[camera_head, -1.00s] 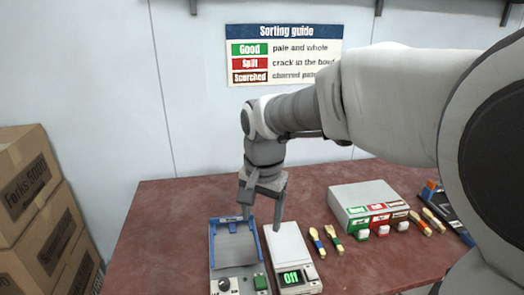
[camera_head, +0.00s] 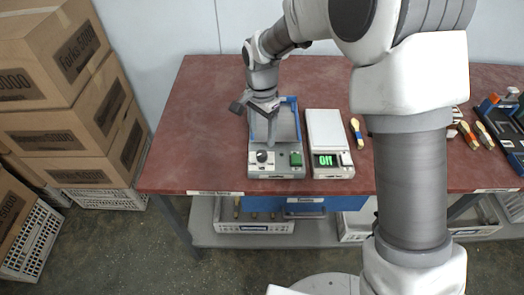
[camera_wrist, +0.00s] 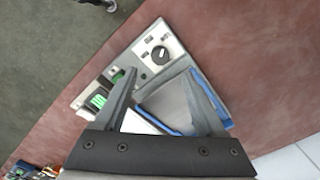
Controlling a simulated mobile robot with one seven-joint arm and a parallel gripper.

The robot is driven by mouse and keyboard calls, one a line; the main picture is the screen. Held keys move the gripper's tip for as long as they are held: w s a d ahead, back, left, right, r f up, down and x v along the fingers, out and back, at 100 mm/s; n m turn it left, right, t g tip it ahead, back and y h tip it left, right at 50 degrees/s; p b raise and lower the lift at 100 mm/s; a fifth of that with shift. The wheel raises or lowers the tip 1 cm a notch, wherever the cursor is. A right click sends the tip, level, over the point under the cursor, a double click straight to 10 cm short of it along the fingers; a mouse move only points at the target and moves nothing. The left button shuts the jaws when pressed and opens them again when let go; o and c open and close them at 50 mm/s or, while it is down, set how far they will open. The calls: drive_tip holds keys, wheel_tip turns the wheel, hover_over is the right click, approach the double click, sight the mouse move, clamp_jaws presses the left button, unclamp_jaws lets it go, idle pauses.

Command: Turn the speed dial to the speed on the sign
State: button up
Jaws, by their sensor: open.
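The dial (camera_head: 262,156) is a black knob with a pale pointer mark on the light front panel of the blue-and-grey machine (camera_head: 276,175). In the wrist view the dial (camera_wrist: 160,54) lies just beyond the fingertips, roughly between them. My gripper (camera_head: 255,122) is open and empty above the machine's tray, pointing down, apart from the dial. In the wrist view both fingers of my gripper (camera_wrist: 162,72) stand wide apart. A green button (camera_head: 296,159) sits right of the dial. No sign with a speed is readable now.
A white scale-like device (camera_head: 325,130) with a lit green display stands close on the right of the machine. Wooden spoons (camera_head: 357,132) lie beyond it. The red table (camera_head: 200,150) is clear on the left. Stacked boxes (camera_head: 60,90) stand left of the table.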

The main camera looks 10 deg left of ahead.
sight(262, 153)
wheel_tip(262, 153, down, 9)
drive_tip(key=shift+r, duration=0.1)
idle(0.3)
clamp_jaws()
